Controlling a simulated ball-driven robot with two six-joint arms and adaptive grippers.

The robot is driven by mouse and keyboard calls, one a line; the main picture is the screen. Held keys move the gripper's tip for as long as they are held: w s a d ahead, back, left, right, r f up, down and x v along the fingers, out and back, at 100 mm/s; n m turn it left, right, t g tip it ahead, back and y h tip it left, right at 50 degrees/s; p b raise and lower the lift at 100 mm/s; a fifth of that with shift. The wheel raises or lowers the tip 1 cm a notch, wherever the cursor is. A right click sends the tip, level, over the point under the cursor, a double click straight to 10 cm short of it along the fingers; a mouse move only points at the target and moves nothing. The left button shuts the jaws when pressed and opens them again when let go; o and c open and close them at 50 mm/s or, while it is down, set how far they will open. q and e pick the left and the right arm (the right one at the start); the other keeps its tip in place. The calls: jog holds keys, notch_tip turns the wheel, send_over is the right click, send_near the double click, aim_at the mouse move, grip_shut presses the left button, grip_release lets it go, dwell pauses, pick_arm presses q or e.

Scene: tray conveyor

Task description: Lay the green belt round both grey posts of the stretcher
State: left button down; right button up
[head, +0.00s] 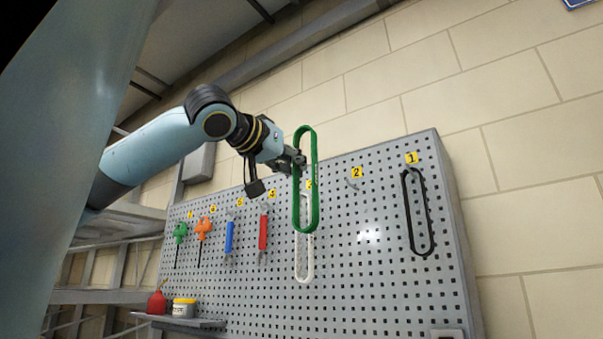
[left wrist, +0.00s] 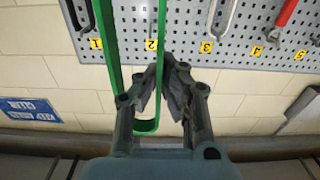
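The green belt (head: 314,190) is a long closed loop hanging upright in front of the pegboard. My left gripper (head: 298,160) is shut on one long strand of it, near its upper part in the head view. In the left wrist view the green belt (left wrist: 110,50) shows both long strands and a rounded end, with one strand at the fingers of the left gripper (left wrist: 168,66). The fingers partly hide the grip. The stretcher and its grey posts are in neither view. My right gripper is not in view.
The grey pegboard (head: 375,290) carries a black belt (head: 407,220) at label 1, a white belt (head: 304,262) behind the green one, and several tools. The hook (head: 352,183) by label 2 is empty. A small shelf (head: 175,321) holds a red bottle (head: 157,303) and a jar (head: 184,308).

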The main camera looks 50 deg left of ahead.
pick_arm(q)
jog(key=shift+b+v, duration=0.9)
jog(key=shift+v, duration=1.15)
